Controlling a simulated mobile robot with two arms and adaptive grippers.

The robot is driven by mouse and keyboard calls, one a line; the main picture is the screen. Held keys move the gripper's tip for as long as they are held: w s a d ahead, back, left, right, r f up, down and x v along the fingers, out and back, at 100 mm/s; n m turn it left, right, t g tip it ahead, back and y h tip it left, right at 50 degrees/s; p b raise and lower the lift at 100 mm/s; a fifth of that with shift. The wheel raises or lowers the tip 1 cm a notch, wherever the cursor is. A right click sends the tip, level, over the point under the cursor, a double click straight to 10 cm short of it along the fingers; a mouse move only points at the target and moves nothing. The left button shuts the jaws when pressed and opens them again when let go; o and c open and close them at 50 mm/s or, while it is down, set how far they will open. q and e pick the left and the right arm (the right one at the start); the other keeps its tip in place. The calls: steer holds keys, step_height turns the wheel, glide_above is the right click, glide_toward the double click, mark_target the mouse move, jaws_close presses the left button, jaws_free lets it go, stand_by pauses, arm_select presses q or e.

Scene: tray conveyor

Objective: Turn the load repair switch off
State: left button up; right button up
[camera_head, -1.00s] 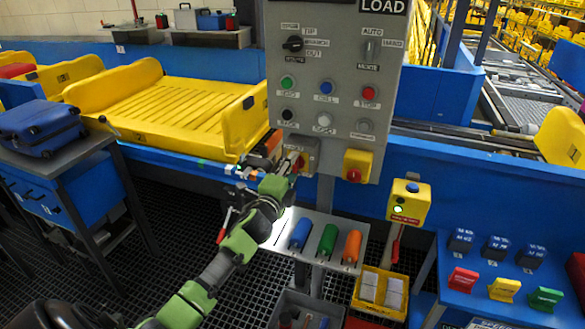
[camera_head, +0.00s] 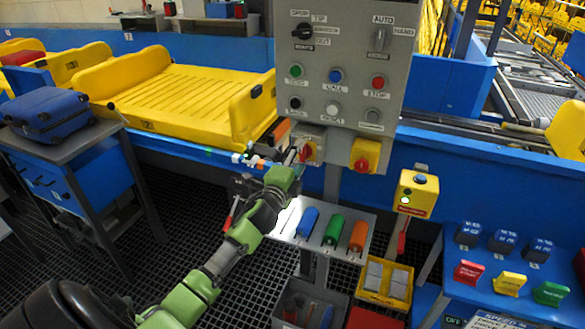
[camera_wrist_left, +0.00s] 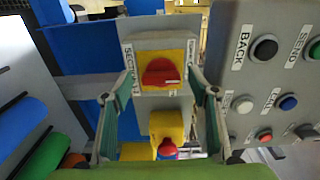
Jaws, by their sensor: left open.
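A red rotary switch on a yellow plate (camera_head: 308,152) sits on a grey box at the panel's lower left. It shows large in the left wrist view (camera_wrist_left: 161,72), its red handle lying across the picture. The label text beside it is too small to read fully. A second yellow switch box with a red knob (camera_head: 364,158) is to its right. I cannot tell by label which is the load repair switch. My left gripper (camera_head: 296,156) is open in front of the grey box. In the wrist view its fingers (camera_wrist_left: 162,88) stand either side of the switch, seemingly without touching it.
The grey control panel (camera_head: 338,116) with several buttons is above the switches. A shelf (camera_head: 290,225) with blue, green and orange cylinders is below. A yellow tray (camera_head: 180,95) lies on the conveyor at left. A yellow button box (camera_head: 415,196) hangs at right.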

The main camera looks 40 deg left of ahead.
arm_select(q)
steer(key=v, duration=1.1)
steer(key=shift+s+d, duration=0.1)
steer(key=shift+s, duration=0.05)
